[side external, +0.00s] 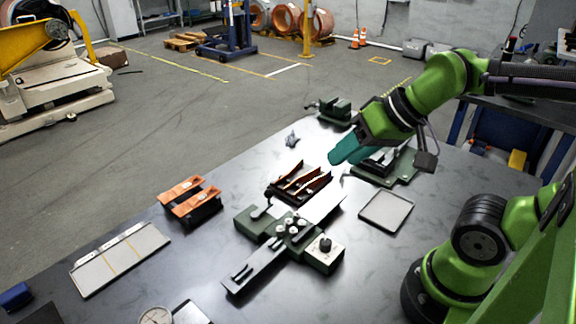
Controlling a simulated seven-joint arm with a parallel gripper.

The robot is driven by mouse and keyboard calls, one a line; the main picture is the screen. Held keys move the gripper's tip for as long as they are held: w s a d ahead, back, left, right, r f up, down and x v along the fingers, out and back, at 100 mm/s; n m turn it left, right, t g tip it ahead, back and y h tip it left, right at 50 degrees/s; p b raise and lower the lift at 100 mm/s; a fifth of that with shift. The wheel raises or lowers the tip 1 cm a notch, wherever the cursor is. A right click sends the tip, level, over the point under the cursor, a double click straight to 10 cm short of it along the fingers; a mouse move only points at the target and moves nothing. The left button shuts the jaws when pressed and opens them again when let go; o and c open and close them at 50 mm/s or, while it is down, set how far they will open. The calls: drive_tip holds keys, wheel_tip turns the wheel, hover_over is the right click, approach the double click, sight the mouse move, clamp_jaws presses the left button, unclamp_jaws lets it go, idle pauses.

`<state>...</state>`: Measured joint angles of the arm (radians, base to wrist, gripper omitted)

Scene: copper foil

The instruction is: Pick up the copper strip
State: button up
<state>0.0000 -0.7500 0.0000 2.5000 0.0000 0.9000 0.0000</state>
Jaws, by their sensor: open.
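Thin copper strips (290,171) stand on edge in a dark slotted rack (271,194) near the middle of the table. Wider copper-coloured pieces (181,190) lie flat across a black stand to the left. I cannot tell which strip the task means. My gripper (348,157) has teal fingers and hangs above the table, to the right of the rack and a little higher in the picture. It is open, with no strip visible in it. The gripper is apart from the rack.
A green fixture with a metal slide (255,270) lies in front of the rack. A grey square plate (386,211) is at its right. Green vises (337,107) stand behind. A pale marked panel (119,261) lies front left. Bare table lies between the stand and rack.

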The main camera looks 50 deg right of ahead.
drive_tip(key=shift+c, duration=0.9)
